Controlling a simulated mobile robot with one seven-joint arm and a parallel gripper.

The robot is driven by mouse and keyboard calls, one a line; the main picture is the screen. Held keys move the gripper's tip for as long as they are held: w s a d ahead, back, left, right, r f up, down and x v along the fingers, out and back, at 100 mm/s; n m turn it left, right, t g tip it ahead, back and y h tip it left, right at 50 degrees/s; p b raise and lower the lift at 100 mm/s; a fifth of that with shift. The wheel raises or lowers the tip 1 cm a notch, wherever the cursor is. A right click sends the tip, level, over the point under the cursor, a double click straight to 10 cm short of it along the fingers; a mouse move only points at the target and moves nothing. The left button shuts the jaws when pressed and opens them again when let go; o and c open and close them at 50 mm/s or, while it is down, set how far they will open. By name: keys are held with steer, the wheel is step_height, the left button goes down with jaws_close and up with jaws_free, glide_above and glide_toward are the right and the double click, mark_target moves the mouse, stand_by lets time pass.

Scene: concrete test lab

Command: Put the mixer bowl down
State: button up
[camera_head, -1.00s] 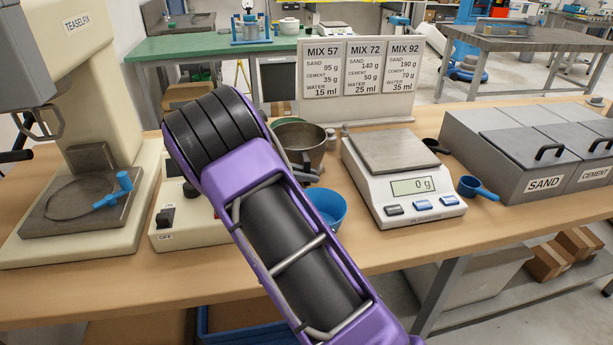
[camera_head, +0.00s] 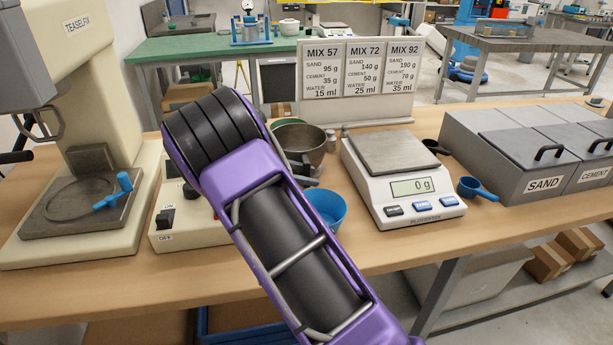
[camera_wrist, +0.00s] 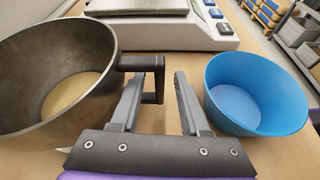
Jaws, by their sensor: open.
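The mixer bowl (camera_wrist: 100,45) is a dark metal bowl with a black handle (camera_wrist: 153,64) and a sandy layer at its bottom. It fills the left of the wrist view and looks upright. In the head view the bowl (camera_head: 316,143) appears to stand on the bench behind my arm, its lower part partly hidden. My gripper (camera_wrist: 161,77) is open. The upright part of the handle shows between its fingertips, close to the left finger and clear of the right one.
A blue bowl (camera_wrist: 258,88) stands just right of my gripper. The scale (camera_head: 405,185) reads 0 g. A control box (camera_head: 178,222) and a press (camera_head: 95,130) stand left, a recipe board (camera_head: 360,75) behind, sand and cement bins (camera_head: 530,150) right. The bench's front strip (camera_head: 400,250) is clear.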

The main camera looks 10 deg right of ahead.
steer(key=p+v, duration=0.1)
steer(key=v, duration=1)
steer(key=shift+a, duration=0.35)
